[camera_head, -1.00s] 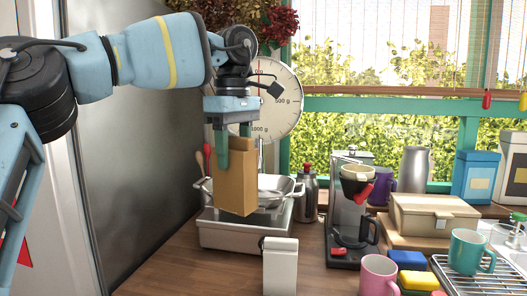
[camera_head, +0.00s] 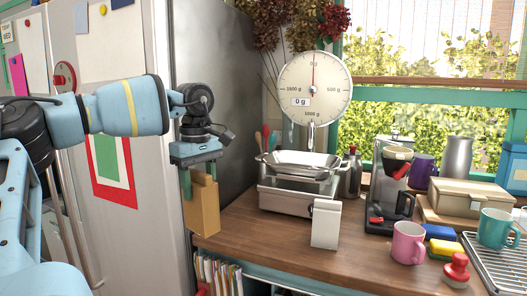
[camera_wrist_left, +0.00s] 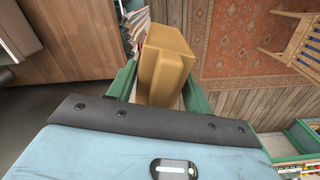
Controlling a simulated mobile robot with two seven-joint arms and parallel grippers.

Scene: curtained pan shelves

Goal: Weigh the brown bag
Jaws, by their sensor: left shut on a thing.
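My left gripper (camera_head: 198,176) is shut on the brown bag (camera_head: 204,208), which hangs upright below its green fingers. The bag is in front of the fridge, just left of the counter's left edge, above the floor. In the left wrist view the brown bag (camera_wrist_left: 163,68) sits between the two green fingers. The scale has a round white dial (camera_head: 315,88) reading 0 g and a metal pan (camera_head: 300,166) on a grey base (camera_head: 295,198). The pan looks empty. The gripper and bag are left of the scale, apart from it. My right gripper is not in view.
A white packet (camera_head: 326,224) stands on the wooden counter (camera_head: 262,235) in front of the scale. A coffee maker (camera_head: 387,205), pink mug (camera_head: 407,243) and red-knobbed item (camera_head: 456,268) are to the right. The fridge (camera_head: 150,60) stands close behind my arm.

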